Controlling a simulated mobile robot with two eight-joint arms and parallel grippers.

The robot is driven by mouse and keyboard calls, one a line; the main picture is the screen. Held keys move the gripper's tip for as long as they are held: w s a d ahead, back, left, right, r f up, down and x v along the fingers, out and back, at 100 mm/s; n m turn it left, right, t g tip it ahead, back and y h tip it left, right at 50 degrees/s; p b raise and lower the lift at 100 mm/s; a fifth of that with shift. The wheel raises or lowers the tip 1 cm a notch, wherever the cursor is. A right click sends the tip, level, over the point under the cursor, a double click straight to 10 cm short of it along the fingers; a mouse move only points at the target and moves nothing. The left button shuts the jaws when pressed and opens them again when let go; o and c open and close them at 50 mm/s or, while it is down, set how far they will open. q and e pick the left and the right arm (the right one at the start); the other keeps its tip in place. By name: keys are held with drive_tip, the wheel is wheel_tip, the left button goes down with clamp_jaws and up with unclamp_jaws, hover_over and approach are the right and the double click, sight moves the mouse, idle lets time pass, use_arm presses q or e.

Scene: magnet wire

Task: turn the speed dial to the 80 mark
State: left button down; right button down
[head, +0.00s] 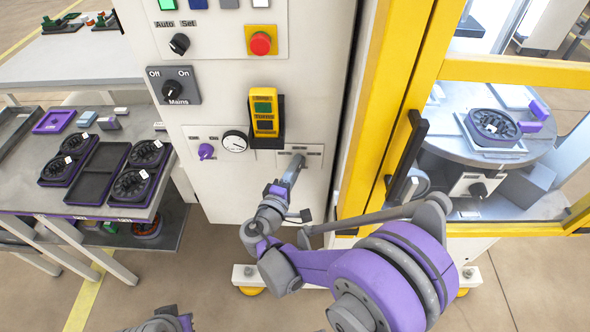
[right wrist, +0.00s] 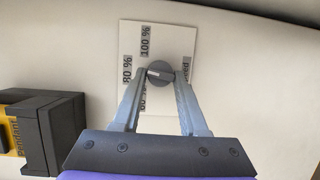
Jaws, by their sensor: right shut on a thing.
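The speed dial (right wrist: 160,73) is a small dark round knob on a white plate (right wrist: 180,35) with 60 %, 80 % and 100 % labels. Its pale pointer line points left, roughly toward the 80 % label (right wrist: 127,70). My right gripper (right wrist: 158,80) is shut on the knob, one finger at each side. In the head view my right gripper (head: 297,160) reaches the speed plate (head: 313,150) on the cabinet front and hides the knob. Part of my left arm (head: 165,322) shows at the bottom edge, its fingers out of view.
A yellow pendant (head: 264,112) in a black holder sits above left of the plate, with a round gauge (head: 234,142) and a purple knob (head: 206,151) further left. A yellow door frame (head: 385,100) with a black handle (head: 407,155) stands close on the right.

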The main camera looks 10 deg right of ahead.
drive_tip(key=shift+n+t+b, duration=0.4)
drive_tip(key=shift+n, duration=0.5)
drive_tip(key=shift+c, duration=2.3)
unclamp_jaws()
drive_tip(key=v, duration=1)
drive_tip(key=shift+s+a+f, duration=0.15)
drive_tip(key=shift+s+a, duration=0.1)
drive_tip(key=shift+a, duration=0.1)
drive_tip(key=shift+s+f, duration=0.1)
